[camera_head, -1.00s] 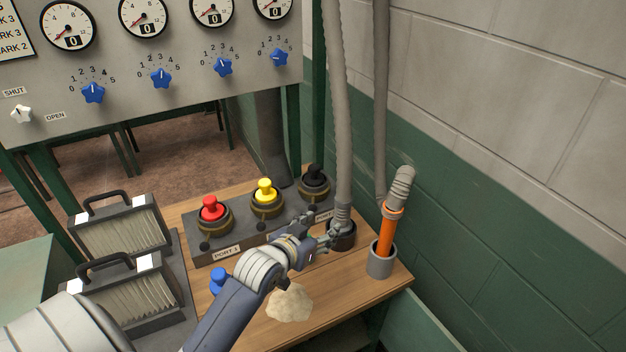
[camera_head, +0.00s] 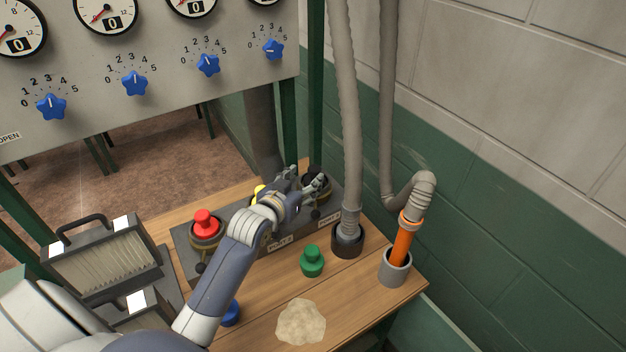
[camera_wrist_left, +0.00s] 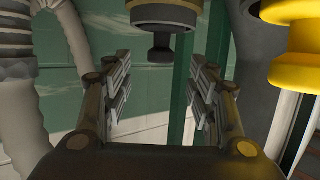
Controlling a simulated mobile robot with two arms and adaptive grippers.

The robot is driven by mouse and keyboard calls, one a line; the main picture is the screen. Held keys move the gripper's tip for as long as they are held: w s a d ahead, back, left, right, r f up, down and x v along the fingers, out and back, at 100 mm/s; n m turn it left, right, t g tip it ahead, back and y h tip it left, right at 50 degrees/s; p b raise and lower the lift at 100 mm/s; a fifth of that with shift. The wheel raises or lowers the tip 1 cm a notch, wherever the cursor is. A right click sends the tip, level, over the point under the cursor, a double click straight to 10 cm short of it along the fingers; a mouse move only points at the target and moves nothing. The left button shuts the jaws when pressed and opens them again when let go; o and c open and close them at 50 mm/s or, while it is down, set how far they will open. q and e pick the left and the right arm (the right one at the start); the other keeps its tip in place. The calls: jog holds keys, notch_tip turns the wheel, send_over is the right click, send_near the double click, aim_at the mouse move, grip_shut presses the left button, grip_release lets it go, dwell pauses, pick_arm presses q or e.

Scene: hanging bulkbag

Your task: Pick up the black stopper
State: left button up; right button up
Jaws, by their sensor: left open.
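The black stopper (camera_head: 316,172) sits in the rightmost port of the grey port block (camera_head: 187,257), partly hidden by my left gripper in the head view. In the left wrist view, which appears upside down, the black stopper (camera_wrist_left: 161,50) shows as a dark knob below a brass-ringed collar at top centre. My left gripper (camera_head: 318,187) is open and empty, just beside the stopper in the head view. Its two fingers (camera_wrist_left: 160,80) stand apart in the wrist view, with the knob lined up between them; contact is not visible. My right gripper is not in view.
The yellow stopper (camera_wrist_left: 298,45) is close beside the left gripper, and the red stopper (camera_head: 205,223) is further left. A green stopper (camera_head: 312,261), a hose in a dark holder (camera_head: 347,240), an orange-ended hose (camera_head: 405,240) and a pale powder patch (camera_head: 301,321) occupy the table.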

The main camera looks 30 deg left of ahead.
aim_at(313, 170)
pick_arm(q)
jog(key=shift+w+f, duration=0.1)
jog(key=shift+w, duration=0.5)
jog(key=shift+w+f, duration=0.15)
jog(key=shift+w, duration=0.2)
jog(key=shift+w+a+f, duration=0.15)
jog(key=shift+w+f, duration=0.05)
jog(key=shift+w+a+p, duration=0.1)
jog(key=shift+w+p, duration=0.25)
jog(key=shift+w, duration=0.1)
jog(key=p+x, duration=0.1)
jog(key=x, duration=0.2)
jog(key=shift+w, duration=0.7)
jog(key=shift+s, duration=0.1)
jog(key=shift+c, duration=0.9)
grip_shut()
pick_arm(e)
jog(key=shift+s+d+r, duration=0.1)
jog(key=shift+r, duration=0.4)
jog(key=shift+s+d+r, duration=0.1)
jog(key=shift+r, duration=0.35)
